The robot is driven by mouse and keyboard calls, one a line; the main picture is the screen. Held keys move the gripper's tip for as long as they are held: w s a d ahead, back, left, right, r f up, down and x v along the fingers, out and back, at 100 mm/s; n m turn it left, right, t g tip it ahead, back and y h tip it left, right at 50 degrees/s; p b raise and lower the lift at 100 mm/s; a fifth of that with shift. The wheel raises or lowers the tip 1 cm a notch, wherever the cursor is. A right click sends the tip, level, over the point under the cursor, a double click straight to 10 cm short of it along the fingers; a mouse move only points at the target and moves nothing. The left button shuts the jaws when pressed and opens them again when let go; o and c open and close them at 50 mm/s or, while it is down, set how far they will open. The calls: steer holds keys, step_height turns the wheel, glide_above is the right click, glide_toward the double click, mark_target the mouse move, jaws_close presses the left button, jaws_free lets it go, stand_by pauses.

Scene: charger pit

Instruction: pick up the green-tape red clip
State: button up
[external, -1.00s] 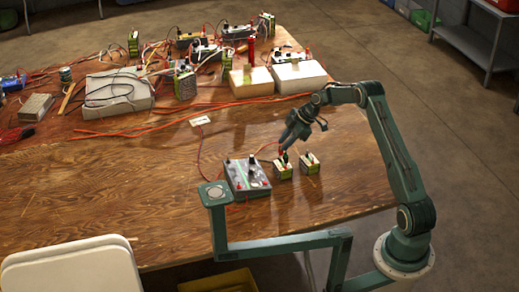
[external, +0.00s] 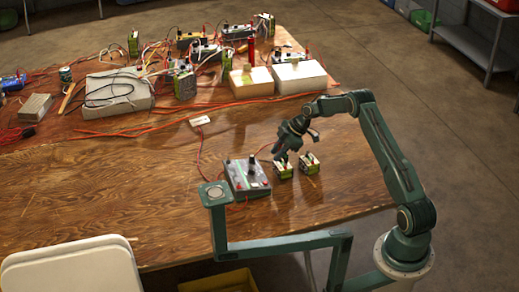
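My gripper (external: 282,156) points down, right at the top of the left of two small green-sided batteries (external: 284,172). The fingers are dark and small, and the gap between them is not clear. I cannot make out the green-tape red clip; the gripper covers the top of this battery. A thin red lead (external: 264,150) curves from the grey meter box to the gripper area. The second small battery (external: 309,163) stands just right of the gripper, apart from it.
The grey meter box (external: 238,181) with a black knob stands left of the batteries. A white tag (external: 200,120) lies behind it. Cream blocks (external: 300,76), more batteries and tangled wires fill the table's back.

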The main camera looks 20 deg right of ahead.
stand_by(0.3)
steer(key=c, duration=0.5)
steer(key=shift+r, duration=0.2)
step_height(320, 180, up, 20)
steer(key=shift+f, duration=0.15)
stand_by(0.4)
stand_by(0.4)
